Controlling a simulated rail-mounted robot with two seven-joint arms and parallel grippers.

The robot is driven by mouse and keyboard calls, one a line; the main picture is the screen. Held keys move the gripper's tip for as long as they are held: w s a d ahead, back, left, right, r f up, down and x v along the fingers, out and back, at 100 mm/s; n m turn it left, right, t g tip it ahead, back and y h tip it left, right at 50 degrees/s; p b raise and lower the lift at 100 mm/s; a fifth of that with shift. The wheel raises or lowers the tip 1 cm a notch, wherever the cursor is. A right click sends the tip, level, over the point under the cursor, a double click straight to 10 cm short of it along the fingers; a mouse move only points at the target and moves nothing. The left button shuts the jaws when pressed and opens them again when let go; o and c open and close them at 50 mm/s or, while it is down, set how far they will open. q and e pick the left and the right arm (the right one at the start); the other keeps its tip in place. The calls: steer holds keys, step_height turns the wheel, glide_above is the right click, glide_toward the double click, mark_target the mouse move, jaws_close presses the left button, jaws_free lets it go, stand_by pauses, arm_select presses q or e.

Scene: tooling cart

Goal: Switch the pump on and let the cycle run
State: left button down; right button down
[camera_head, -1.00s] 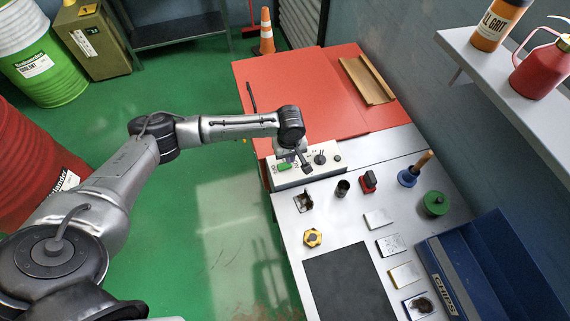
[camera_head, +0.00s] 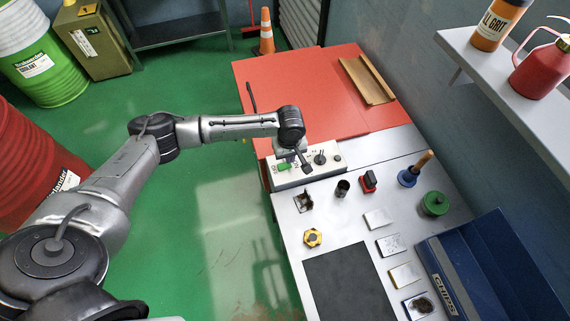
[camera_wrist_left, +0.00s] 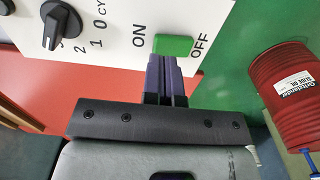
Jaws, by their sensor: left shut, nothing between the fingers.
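The white control box (camera_head: 310,172) stands at the back edge of the bench and carries a green rocker switch (camera_head: 285,167) and a black dial (camera_head: 320,158). In the left wrist view the green switch (camera_wrist_left: 174,45) sits between the words ON and OFF. The dial (camera_wrist_left: 60,27) has CYCLE, 0, 1 and 2 printed beside it. My left gripper (camera_wrist_left: 166,72) is shut and empty, its fingertips at the lower edge of the switch; I cannot tell whether they touch. In the head view the gripper (camera_head: 300,158) is over the box. My right gripper is not in view.
A red surface (camera_head: 300,90) lies behind the box.

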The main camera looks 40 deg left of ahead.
arm_select(q)
steer(key=shift+f, duration=0.35)
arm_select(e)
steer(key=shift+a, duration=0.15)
arm_select(q)
steer(key=shift+f, duration=0.5)
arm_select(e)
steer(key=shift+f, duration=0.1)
